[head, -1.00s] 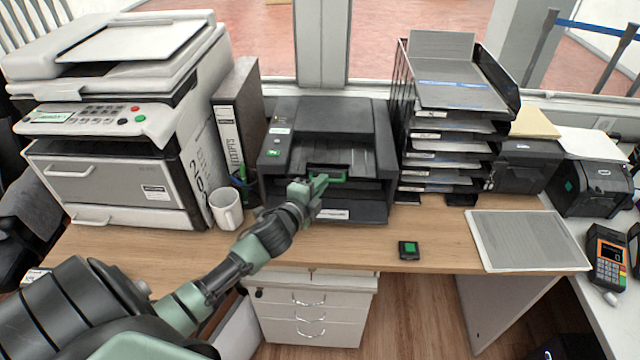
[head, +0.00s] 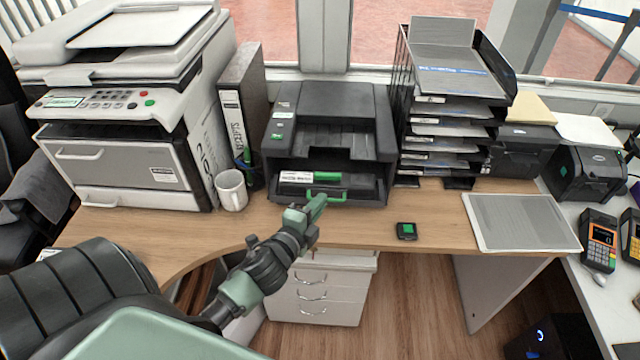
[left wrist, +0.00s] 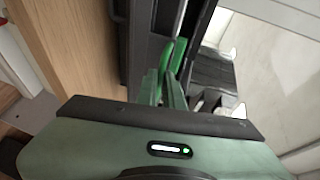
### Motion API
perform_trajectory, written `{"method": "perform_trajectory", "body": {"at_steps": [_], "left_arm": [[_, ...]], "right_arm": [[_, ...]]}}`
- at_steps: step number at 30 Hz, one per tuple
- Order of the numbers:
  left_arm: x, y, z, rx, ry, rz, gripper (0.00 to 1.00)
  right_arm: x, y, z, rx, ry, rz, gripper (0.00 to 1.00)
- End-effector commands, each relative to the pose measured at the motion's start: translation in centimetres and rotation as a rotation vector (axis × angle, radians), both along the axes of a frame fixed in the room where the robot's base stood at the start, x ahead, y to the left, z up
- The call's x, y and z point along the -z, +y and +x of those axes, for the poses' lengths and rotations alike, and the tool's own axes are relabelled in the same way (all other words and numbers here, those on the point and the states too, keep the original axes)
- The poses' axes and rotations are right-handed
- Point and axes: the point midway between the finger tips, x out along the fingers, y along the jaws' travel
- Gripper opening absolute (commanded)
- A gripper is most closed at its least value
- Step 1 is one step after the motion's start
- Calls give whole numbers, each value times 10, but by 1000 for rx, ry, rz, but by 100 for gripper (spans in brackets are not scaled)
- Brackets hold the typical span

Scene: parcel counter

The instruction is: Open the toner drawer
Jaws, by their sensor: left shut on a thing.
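The black printer (head: 335,105) stands at the middle back of the desk. Its toner drawer (head: 365,197) is at the low front and stands open. A toner cartridge with a white label and a green end (head: 297,177) shows inside. The drawer's green handle (head: 325,191) is at its front; it also shows in the left wrist view (left wrist: 180,50). My left gripper (head: 316,203) is shut on the handle, and its fingers hide part of it. In the left wrist view the fingers (left wrist: 165,88) reach to the handle. My right gripper is not in view.
A white mug (head: 231,190) and an upright binder (head: 236,125) stand left of the printer, beside a large copier (head: 125,120). A stack of paper trays (head: 450,120) is close on the right. A small black box with a green top (head: 407,231) lies near the desk's front edge.

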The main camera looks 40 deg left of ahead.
Motion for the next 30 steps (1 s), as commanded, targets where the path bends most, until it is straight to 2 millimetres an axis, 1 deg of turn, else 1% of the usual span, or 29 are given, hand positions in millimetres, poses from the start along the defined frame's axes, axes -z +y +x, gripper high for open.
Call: {"method": "perform_trajectory", "body": {"at_steps": [1, 3, 6, 12, 15, 25, 28, 30], "left_arm": [[2, -5, -7, 1, 4, -5, 0], [2, -7, -12, 0, 5, -5, 0], [2, -8, -13, -1, 5, -3, 0], [2, -7, -12, -1, 4, -1, 0], [2, -7, -12, -1, 4, -1, 30], [1, -7, -13, -1, 3, 0, 30], [1, -9, -22, -1, 4, 0, 30], [-1, -10, -32, -1, 5, -1, 30]], "right_arm": [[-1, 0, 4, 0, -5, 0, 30], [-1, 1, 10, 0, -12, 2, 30], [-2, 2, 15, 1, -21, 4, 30], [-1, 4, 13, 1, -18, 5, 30], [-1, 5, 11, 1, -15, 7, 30], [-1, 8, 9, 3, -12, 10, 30], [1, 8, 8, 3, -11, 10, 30], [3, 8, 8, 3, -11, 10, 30]]}}
